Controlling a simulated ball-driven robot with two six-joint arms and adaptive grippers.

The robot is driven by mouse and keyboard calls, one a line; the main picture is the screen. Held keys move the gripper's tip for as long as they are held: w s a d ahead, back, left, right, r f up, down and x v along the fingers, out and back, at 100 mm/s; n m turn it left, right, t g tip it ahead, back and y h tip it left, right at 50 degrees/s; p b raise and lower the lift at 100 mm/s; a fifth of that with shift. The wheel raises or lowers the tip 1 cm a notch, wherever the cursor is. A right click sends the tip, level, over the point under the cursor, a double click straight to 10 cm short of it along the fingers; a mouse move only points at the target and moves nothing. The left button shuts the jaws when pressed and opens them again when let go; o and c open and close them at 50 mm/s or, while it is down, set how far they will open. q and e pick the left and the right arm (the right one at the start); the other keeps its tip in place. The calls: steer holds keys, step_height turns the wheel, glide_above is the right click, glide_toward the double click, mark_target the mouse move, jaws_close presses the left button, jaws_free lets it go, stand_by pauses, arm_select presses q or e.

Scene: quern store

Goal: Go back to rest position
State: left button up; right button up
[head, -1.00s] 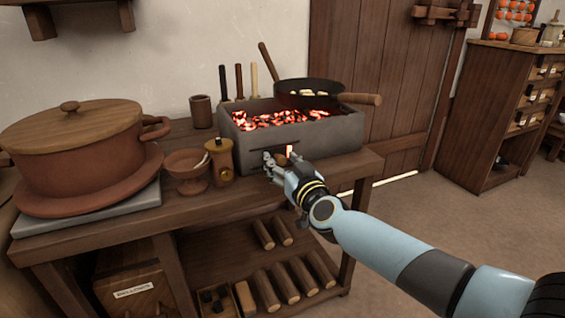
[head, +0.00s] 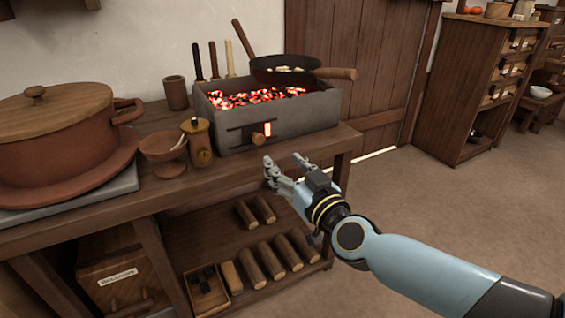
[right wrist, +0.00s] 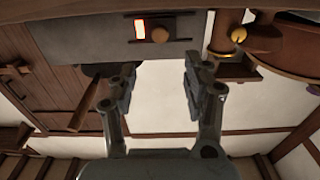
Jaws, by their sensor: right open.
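My right gripper (head: 287,168) is open and empty in the head view, in front of the table's front edge and apart from the brazier. In the right wrist view its two fingers (right wrist: 156,88) stand spread with nothing between them. The grey brazier (head: 285,122) holds glowing coals. On its front are a wooden knob (head: 258,139) and a small glowing slot (head: 268,129); the knob also shows in the right wrist view (right wrist: 160,34). My left gripper is not in view.
The wooden table (head: 345,140) carries a large lidded pot (head: 60,135), a footed bowl (head: 163,150), a brass-coloured grinder (head: 199,145) and a cup (head: 176,92). A pan (head: 285,72) rests over the brazier. Logs (head: 270,262) lie on the lower shelf. Floor at right is clear.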

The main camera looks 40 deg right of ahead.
steer(key=shift+r, duration=0.1)
stand_by(0.3)
steer(key=s+a+f+n+g+y+p, duration=0.1)
steer(key=s+a+f+n+g+p, duration=0.2)
steer(key=s+f, duration=0.7)
steer(key=s+f+n+g+y+p, duration=0.15)
steer(key=s+f+g+p, duration=0.45)
steer(key=f, duration=0.8)
steer(key=s+a+f+g, duration=0.1)
steer(key=s+f+g, duration=0.3)
steer(key=s, duration=1.1)
steer(key=s+f+m+g+b, duration=0.1)
steer(key=s+f+g, duration=0.3)
steer(key=s+f, duration=0.4)
steer(key=s, duration=0.7)
steer(key=shift+s+a, duration=0.15)
steer(key=shift+a, duration=0.25)
steer(key=shift+m+y, duration=0.25)
